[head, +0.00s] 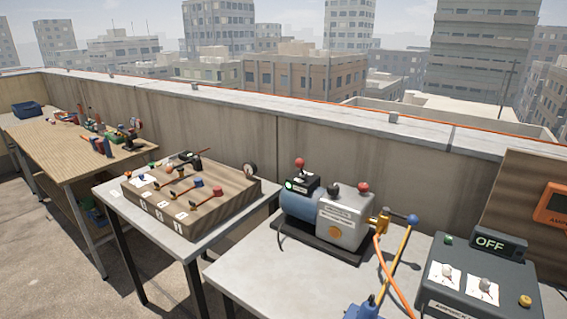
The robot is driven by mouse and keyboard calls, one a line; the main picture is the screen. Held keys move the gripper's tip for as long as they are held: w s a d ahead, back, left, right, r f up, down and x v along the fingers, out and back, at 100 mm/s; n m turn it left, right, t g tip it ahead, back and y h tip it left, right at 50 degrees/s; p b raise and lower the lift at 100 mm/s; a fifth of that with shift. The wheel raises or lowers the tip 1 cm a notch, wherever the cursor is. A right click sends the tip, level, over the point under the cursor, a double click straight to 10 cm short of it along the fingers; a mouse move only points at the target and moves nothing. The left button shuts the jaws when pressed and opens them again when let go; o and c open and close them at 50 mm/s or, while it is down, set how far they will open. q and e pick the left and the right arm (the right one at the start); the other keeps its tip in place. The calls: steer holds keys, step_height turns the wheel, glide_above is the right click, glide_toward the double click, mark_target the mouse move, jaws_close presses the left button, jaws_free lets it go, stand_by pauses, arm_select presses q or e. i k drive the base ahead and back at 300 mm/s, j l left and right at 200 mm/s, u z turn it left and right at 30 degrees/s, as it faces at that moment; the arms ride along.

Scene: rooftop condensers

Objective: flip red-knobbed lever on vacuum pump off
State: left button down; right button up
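The vacuum pump (342,218) stands on the grey table right of the middle, with a blue motor (299,204) on its left and a grey housing on its right. A black switch box sits on top of the motor, with a lit green spot (289,185). A lever with a red knob (299,163) stands roughly upright there. A second red knob (363,187) sits on the grey housing. Neither of my grippers is in view.
A brass valve (382,220), a blue-knobbed yellow handle (412,219) and an orange hose (385,270) are right of the pump. A dark control box (475,285) reads OFF. A wooden lever panel (190,205) stands on the left table. Bare tabletop lies in front of the pump.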

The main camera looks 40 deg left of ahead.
mark_target(299, 163)
steer(key=u, duration=1.1)
steer(key=i+j+u, duration=0.15)
